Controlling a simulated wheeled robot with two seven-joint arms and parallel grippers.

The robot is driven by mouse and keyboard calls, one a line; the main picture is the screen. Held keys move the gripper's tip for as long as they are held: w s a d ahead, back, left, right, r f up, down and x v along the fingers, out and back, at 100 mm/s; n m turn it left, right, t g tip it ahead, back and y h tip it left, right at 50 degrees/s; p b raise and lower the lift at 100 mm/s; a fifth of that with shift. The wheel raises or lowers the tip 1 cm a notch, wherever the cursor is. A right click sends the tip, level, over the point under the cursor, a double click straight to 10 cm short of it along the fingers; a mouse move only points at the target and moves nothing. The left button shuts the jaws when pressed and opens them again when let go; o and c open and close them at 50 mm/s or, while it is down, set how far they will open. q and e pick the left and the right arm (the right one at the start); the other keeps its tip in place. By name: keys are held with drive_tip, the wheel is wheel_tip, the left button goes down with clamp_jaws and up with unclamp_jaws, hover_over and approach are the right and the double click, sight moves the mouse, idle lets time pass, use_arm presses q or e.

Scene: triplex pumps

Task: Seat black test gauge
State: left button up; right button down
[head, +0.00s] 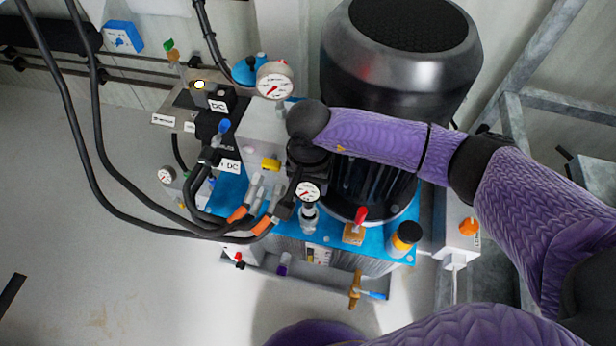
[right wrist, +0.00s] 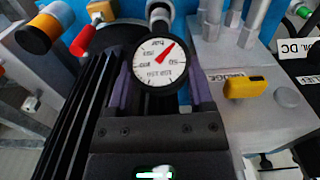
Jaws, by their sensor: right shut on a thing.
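The black test gauge (head: 308,191) has a white face, a red needle and a black rim. My right gripper (head: 304,178) is shut on it above the blue-topped pump unit. In the right wrist view the gauge (right wrist: 158,65) sits between the two purple fingers, its face toward the camera. A silvery fitting (head: 310,218) shows just below the gauge in the head view, and a metal fitting (right wrist: 158,13) shows just beyond it in the wrist view. I cannot tell whether gauge and fitting touch. My left gripper is not in view.
A large black motor (head: 400,70) stands behind my right arm. Another gauge (head: 275,80) is at the upper left, and a small one (head: 167,175) further left. Black hoses with orange ends (head: 262,226) crowd the left side. A red-handled valve (head: 360,215) and an orange-black knob (head: 404,238) stand right.

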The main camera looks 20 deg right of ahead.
drive_tip(key=shift+f+b, duration=0.8)
drive_tip(key=shift+f, duration=0.5)
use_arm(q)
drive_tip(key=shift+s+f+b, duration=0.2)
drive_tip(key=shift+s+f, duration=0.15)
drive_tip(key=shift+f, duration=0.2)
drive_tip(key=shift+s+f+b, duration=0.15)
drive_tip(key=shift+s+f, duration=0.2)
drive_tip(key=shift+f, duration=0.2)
use_arm(e)
drive_tip(key=shift+f, duration=0.5)
unclamp_jaws()
drive_tip(key=shift+r, duration=0.15)
wheel_tip(320, 180, up, 9)
drive_tip(key=p, duration=0.5)
drive_tip(key=shift+r, duration=0.35)
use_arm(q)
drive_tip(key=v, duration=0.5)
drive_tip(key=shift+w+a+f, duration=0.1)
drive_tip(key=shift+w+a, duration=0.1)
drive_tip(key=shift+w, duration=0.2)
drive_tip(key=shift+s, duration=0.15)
